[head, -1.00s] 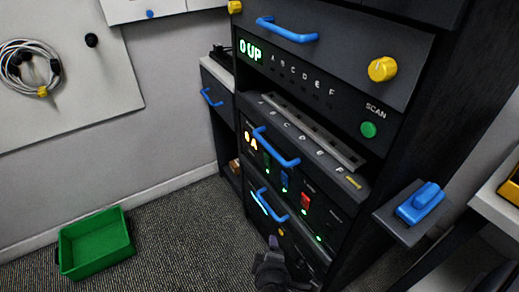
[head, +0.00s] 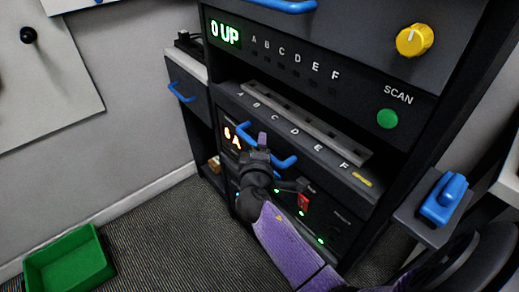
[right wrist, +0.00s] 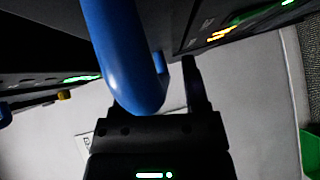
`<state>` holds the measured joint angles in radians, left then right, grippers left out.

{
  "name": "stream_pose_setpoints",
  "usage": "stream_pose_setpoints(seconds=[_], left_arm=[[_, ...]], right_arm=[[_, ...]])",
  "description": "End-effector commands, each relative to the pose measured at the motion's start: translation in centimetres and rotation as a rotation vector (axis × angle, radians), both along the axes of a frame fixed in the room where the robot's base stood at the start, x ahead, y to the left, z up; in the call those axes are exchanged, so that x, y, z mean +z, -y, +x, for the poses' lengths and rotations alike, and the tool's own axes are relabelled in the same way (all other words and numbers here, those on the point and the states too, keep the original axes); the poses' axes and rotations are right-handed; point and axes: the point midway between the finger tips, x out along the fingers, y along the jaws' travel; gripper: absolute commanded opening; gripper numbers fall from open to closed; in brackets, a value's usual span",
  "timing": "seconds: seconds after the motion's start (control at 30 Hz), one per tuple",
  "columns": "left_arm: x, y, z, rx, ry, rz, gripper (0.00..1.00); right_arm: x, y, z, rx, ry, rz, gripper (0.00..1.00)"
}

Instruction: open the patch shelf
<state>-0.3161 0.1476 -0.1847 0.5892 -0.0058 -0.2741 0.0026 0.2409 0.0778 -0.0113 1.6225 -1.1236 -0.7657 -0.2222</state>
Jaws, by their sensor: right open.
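The patch shelf (head: 300,130) is a dark pull-out unit with slots lettered A to F and a blue bar handle (head: 285,162) on its front. In the right wrist view the blue handle (right wrist: 125,60) is large and close in front of the gripper (right wrist: 165,85). One dark finger shows to its right; the other finger is hidden. I cannot tell whether the fingers touch the bar. My left gripper is not in view.
Above is a panel with a "0 UP" display (head: 224,32), a green SCAN button (head: 387,118) and a yellow knob (head: 415,40). A green bin (head: 70,265) lies on the floor at lower left.

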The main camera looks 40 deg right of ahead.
Motion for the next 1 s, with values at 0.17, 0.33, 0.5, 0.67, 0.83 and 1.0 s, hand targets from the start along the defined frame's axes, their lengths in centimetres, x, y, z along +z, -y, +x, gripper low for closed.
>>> stream_pose_setpoints(seconds=[0.17,0.33,0.5,0.67,0.83,1.0], left_arm=[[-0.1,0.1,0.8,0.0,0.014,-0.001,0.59],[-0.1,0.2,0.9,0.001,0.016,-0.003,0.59],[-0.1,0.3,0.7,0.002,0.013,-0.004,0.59],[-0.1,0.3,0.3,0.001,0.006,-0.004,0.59],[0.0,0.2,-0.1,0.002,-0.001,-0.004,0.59],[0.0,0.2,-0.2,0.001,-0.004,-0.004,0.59]], right_arm=[[0.0,0.0,0.0,0.0,0.0,0.0,0.58],[0.0,0.0,0.0,0.001,0.0,0.0,0.29],[0.0,0.0,0.0,0.001,0.0,0.0,0.0],[0.0,0.0,0.0,0.001,-0.001,0.001,0.0],[0.0,0.0,0.0,0.001,-0.001,0.001,0.0],[0.0,0.0,0.0,0.001,-0.001,0.001,0.0]])
